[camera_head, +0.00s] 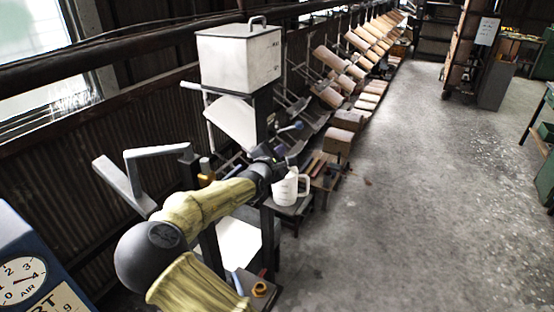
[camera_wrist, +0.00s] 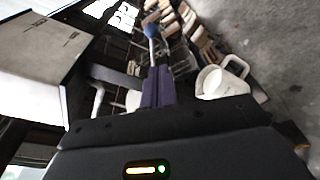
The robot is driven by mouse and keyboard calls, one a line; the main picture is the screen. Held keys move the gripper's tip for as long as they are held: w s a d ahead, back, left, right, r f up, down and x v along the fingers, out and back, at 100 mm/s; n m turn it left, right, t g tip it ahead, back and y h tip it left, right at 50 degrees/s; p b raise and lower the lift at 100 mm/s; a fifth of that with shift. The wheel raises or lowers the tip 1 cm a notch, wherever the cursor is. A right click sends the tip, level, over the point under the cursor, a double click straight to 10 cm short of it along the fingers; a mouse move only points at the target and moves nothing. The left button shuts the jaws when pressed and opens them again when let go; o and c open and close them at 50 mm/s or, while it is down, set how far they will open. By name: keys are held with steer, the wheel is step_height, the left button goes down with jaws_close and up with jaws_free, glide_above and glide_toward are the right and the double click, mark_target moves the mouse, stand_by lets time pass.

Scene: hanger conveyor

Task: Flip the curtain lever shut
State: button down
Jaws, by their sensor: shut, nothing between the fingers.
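A lever with a blue-grey ball knob (camera_head: 297,126) stands out beside the post under the white box. The knob also shows in the wrist view (camera_wrist: 151,29), at the top centre, just beyond my fingertips. I take it to be the curtain lever; its pivot is hidden. My gripper (camera_head: 281,150) is close below and beside the lever in the head view. In the wrist view its dark fingers (camera_wrist: 158,72) are together and empty, pointing towards the knob. I cannot tell whether they touch the lever.
A white box (camera_head: 238,58) with a top handle stands above a pale sloping panel (camera_head: 232,120). A white jug (camera_head: 287,189) sits on a small stand right of my gripper. A row of hanging pieces recedes behind. The concrete floor (camera_head: 420,200) at right is open.

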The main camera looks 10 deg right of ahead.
steer(key=shift+v, duration=1.2)
steer(key=s+d+f+m+g+y, duration=0.3)
steer(key=s+d+f+m+g, duration=0.65)
steer(key=f, duration=0.45)
steer(key=s+a+r+m+g+y, duration=0.1)
steer(key=s+m, duration=0.4)
steer(key=s, duration=0.7)
steer(key=s+a+r+m+g+y, duration=0.1)
steer(key=s+m, duration=0.5)
steer(key=s, duration=0.6)
steer(key=a+r+y, duration=0.1)
steer(key=a+y, duration=0.1)
steer(key=y, duration=0.1)
steer(key=shift+s+r, duration=0.2)
steer(key=shift+r, duration=0.15)
